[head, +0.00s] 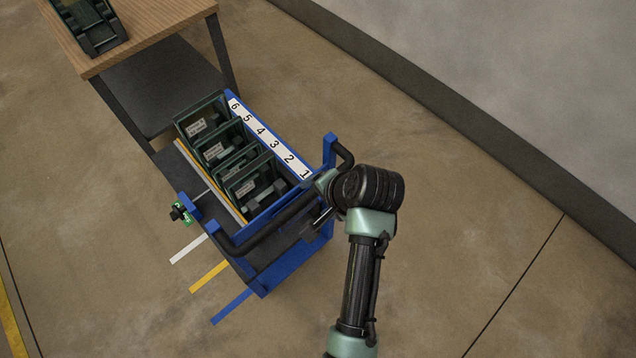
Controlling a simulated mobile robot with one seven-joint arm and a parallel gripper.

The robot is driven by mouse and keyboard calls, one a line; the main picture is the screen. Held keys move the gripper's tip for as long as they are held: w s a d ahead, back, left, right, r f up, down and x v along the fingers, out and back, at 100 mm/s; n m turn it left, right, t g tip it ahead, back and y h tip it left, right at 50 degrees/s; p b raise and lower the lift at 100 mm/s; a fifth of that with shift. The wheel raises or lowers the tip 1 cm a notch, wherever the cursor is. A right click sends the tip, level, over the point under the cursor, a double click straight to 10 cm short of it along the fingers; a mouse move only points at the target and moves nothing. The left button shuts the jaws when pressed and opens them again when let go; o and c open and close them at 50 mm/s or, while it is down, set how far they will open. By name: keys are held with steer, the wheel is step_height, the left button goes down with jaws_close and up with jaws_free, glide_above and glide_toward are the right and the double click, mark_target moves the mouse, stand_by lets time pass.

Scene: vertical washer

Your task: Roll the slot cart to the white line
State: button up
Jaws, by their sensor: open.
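The blue slot cart (285,265) stands in the middle of the head view, with slots numbered 1 to 6 and several dark green framed panels upright in it. Its black handle bar (262,231) crosses the near end. The white line (188,249) is a short floor stripe left of the cart. A yellow stripe (208,277) and a blue stripe (231,306) lie nearer; the blue one ends by the cart's near corner. My gripper (316,219) is open at the handle's right part. My wrist partly hides it, so I cannot tell whether the fingers straddle the bar.
A wooden-topped table (150,32) with a dark lower shelf stands close beyond the cart's far end, a dark green device on it. A small green part (180,212) sticks out on the cart's left. A grey wall with dark base runs along the right. Near floor is clear.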

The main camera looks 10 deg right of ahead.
mark_target(300, 205)
steer(key=b+x, duration=0.7)
steer(key=s+b+x, duration=0.1)
steer(key=b+x, duration=0.3)
steer(key=shift+w+a+f, duration=0.1)
steer(key=shift+a+f, duration=0.2)
steer(key=shift+b+x, duration=0.5)
steer(key=shift+x, duration=0.35)
jaws_close()
stand_by(0.6)
